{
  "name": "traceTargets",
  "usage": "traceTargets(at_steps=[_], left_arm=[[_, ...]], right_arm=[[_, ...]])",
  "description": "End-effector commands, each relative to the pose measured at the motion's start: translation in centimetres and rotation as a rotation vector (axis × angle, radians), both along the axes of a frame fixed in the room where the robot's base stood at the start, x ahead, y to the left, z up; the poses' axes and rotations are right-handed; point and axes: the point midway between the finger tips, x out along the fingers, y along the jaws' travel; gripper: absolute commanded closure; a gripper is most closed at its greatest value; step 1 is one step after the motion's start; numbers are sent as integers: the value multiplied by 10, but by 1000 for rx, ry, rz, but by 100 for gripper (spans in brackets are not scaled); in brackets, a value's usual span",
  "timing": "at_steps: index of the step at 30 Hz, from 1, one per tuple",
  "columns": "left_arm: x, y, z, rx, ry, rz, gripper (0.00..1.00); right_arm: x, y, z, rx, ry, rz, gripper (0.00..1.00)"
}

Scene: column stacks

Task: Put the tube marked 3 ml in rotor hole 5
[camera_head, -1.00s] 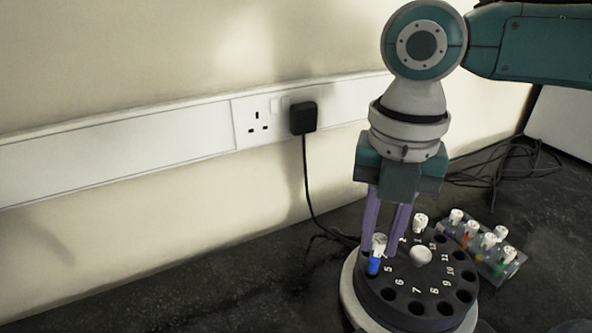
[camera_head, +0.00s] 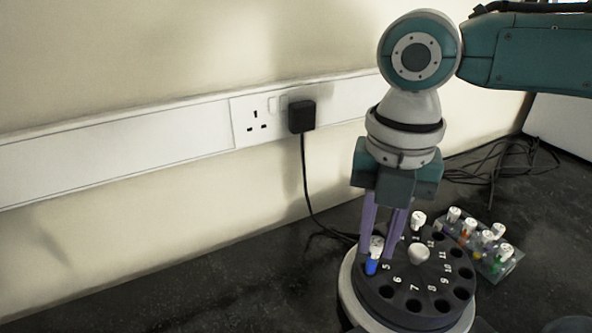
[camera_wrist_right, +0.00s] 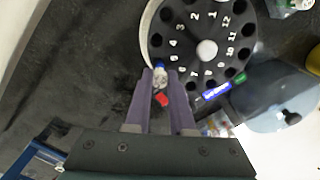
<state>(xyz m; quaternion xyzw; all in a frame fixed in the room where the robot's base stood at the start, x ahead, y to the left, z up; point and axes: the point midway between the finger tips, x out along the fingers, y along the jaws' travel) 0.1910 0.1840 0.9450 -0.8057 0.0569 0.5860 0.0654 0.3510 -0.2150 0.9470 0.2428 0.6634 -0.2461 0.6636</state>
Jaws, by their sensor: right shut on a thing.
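My right gripper (camera_head: 380,250) is shut on a tube with a white cap (camera_head: 376,245) and a blue lower part (camera_head: 371,267). The tube is nearly upright at the rim of the dark round rotor (camera_head: 409,312), beside the printed 5. I cannot tell how far it is in the hole, and its volume mark is not legible. In the right wrist view the tube (camera_wrist_right: 159,76) shows between the fingertips at the edge of the rotor (camera_wrist_right: 222,55). My left gripper is not in view.
Another white-capped tube (camera_head: 418,219) stands at the rotor's far side. A white knob (camera_head: 418,254) rises at its centre. A clear rack (camera_head: 513,262) with several white-capped tubes stands to the right. A black plug (camera_head: 302,116) and its cable are by the wall. The bench at left is clear.

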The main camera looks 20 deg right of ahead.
Motion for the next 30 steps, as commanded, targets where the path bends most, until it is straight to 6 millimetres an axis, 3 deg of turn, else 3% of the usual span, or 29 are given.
traceTargets(at_steps=[16,30], left_arm=[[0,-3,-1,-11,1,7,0],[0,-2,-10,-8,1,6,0]], right_arm=[[0,0,-2,0,0,1,100],[0,0,-16,-1,1,1,100]])
